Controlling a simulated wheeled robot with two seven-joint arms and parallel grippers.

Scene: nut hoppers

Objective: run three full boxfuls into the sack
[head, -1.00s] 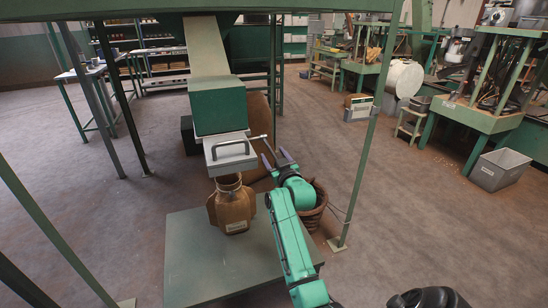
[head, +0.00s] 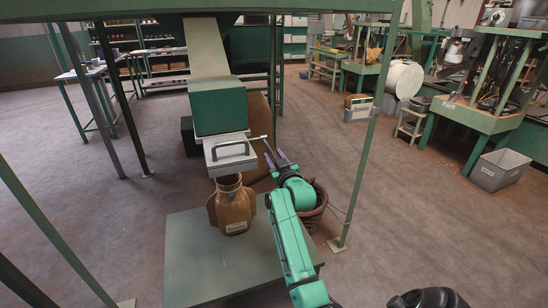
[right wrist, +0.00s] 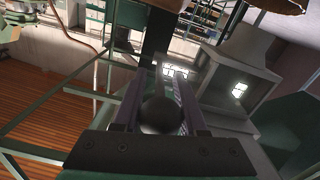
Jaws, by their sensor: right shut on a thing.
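A green box (head: 219,108) hangs under a sloping chute. Below it is a grey box (head: 222,163) with a handle (head: 231,149) on its front. A thin lever (head: 259,139) sticks out from its right side. The brown sack (head: 233,207) stands upright with its open neck below the grey box; its contents cannot be seen. My right gripper (head: 274,153) is at the lever's outer end. In the right wrist view its fingers are on either side of a dark round knob (right wrist: 161,114), shut on it. My left gripper is not in view.
The sack stands on a low green platform (head: 195,265). A brown coiled basket (head: 314,207) is right of it, behind my right arm. Green frame posts (head: 362,160) stand around. A grey bin (head: 497,171) and benches are at the right. The floor between is clear.

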